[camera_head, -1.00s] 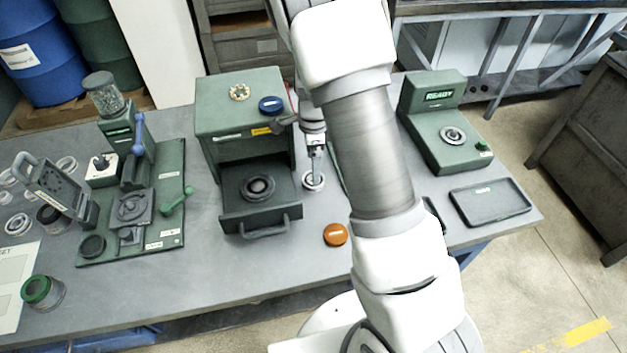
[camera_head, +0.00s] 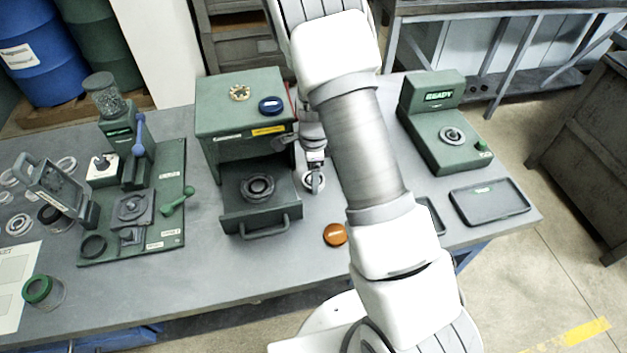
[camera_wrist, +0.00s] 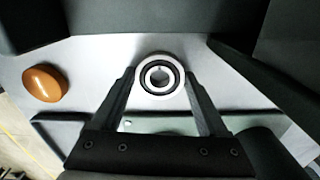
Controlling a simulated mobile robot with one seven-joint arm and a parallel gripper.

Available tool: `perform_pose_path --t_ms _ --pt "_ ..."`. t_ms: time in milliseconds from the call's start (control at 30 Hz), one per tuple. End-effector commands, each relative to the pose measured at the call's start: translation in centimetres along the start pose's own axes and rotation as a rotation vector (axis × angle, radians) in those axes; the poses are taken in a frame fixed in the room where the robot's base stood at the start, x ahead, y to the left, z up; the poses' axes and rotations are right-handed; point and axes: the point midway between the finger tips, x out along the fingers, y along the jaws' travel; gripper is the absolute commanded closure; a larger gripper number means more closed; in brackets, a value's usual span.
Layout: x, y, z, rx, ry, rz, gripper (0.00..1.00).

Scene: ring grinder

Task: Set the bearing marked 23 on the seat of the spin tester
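A bearing, a pale ring with a dark inner band (camera_wrist: 160,74), lies on the table; it also shows in the head view (camera_head: 314,183) right of the drawer machine. No number is readable on it. My gripper (camera_wrist: 160,72) is open, with one dark fingertip on each side of the bearing; any contact cannot be told. In the head view my gripper (camera_head: 315,165) points down at the bearing and partly hides it. The spin tester appears to be the green unit (camera_head: 438,128) at right with a READY display. Its round seat (camera_head: 453,135) shows a pale ring with a dark centre.
A green machine (camera_head: 240,105) with an open drawer stands close left of my gripper. An orange cap (camera_head: 335,235) lies in front; it shows in the wrist view (camera_wrist: 44,84). A dark tray (camera_head: 490,202) lies before the tester. My arm hides the table between bearing and tester.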

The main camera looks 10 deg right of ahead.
Motion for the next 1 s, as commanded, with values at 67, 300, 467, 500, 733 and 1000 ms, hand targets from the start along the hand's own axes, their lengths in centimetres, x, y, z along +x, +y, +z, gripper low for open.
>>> perform_pose_path --t_ms 67,300,467,500,733,1000 --pt "0.0 0.0 0.0 0.0 0.0 -0.001 0.59" --pt "-0.1 -0.1 0.0 0.0 0.0 -0.001 1.0" --pt "-0.1 -0.1 0.0 0.0 0.0 -0.001 1.0" --pt "-0.1 -0.1 0.0 0.0 0.0 -0.002 1.0" --pt "-1.5 -0.1 0.0 -0.001 0.0 -0.003 1.0" --pt "-5.5 1.0 -2.2 0.006 -0.001 -0.004 1.0"
